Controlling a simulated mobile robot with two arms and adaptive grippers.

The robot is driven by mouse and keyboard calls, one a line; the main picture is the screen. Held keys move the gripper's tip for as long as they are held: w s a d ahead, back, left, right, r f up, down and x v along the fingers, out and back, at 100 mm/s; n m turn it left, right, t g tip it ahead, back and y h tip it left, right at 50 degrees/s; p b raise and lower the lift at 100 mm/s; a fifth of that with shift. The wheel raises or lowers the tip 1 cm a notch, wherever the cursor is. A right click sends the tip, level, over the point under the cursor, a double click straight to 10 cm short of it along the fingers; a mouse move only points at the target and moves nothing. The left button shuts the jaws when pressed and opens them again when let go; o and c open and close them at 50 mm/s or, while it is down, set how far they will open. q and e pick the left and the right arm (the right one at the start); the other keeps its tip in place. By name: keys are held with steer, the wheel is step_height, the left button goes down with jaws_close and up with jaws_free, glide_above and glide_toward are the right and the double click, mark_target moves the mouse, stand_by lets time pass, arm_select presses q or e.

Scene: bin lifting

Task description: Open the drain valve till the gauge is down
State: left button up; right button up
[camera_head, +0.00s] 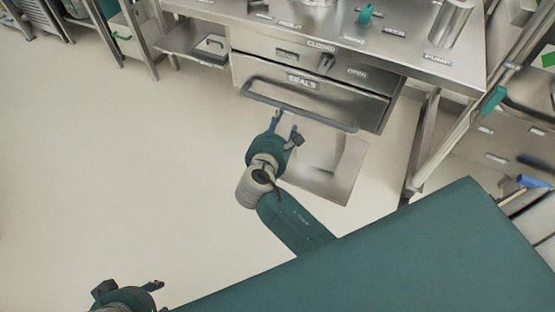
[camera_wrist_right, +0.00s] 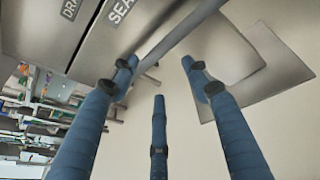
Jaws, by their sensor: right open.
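A short grey lever (camera_head: 326,64) sits on the cabinet front between the labels CLOSED (camera_head: 321,44) and OPEN (camera_head: 357,71). A small label left of it is too blurred to read in the head view; a partly cut label starting DRA (camera_wrist_right: 69,9) shows in the wrist view. I cannot make out a gauge. My right gripper (camera_head: 286,121) is open and empty, by the bar handle (camera_head: 300,107) of the SEALS drawer below the lever. Its spread fingers (camera_wrist_right: 158,76) show in the wrist view. My left gripper (camera_head: 128,288) is at the bottom left, fingers apart, partly cut off.
The SEALS drawer (camera_head: 340,98) juts out under the steel worktop (camera_head: 270,22). A steel plate (camera_head: 335,180) lies below it. A teal object (camera_head: 365,14) and a metal cylinder (camera_head: 449,22) stand on top. A side shelf (camera_head: 190,42) is at left. Floor at left is clear.

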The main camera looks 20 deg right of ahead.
arm_select(q)
steer(key=shift+r+p, duration=0.85)
steer(key=shift+r, duration=0.05)
arm_select(e)
step_height(320, 180, down, 15)
steer(key=s+a+m+g+y, duration=0.2)
steer(key=y, duration=0.1)
steer(key=shift+r+y, duration=0.15)
steer(key=shift+y, duration=0.25)
